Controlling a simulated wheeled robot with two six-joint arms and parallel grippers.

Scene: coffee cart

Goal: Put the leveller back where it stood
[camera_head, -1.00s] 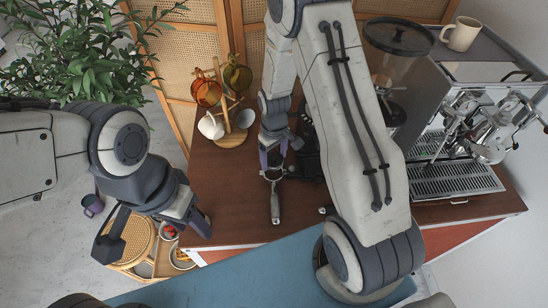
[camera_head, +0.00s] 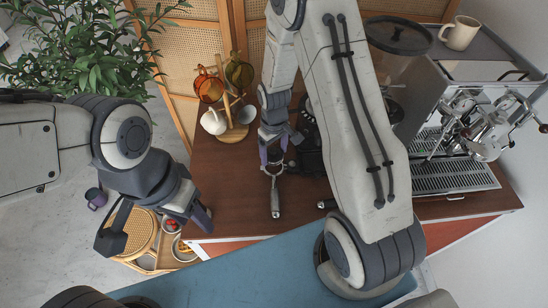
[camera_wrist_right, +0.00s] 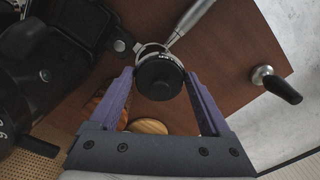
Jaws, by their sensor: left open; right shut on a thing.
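The leveller (camera_wrist_right: 160,78) is a round black tool between my right gripper's purple fingers in the right wrist view. It is over the metal ring of a portafilter (camera_wrist_right: 193,14), whose silver handle (camera_head: 275,204) points to the cart's front edge in the head view. I cannot tell whether the leveller touches the ring. My right gripper (camera_head: 273,160) is shut on the leveller, just above the cart top. My left gripper (camera_head: 199,217) is open and empty over the cart's front left corner.
A wooden mug tree (camera_head: 233,132) with cups stands behind on the left. The black grinder base (camera_wrist_right: 25,75) is close beside my right gripper. An espresso machine (camera_head: 450,178) stands at the right. A silver piece with a black handle (camera_wrist_right: 282,89) is near the cart's corner.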

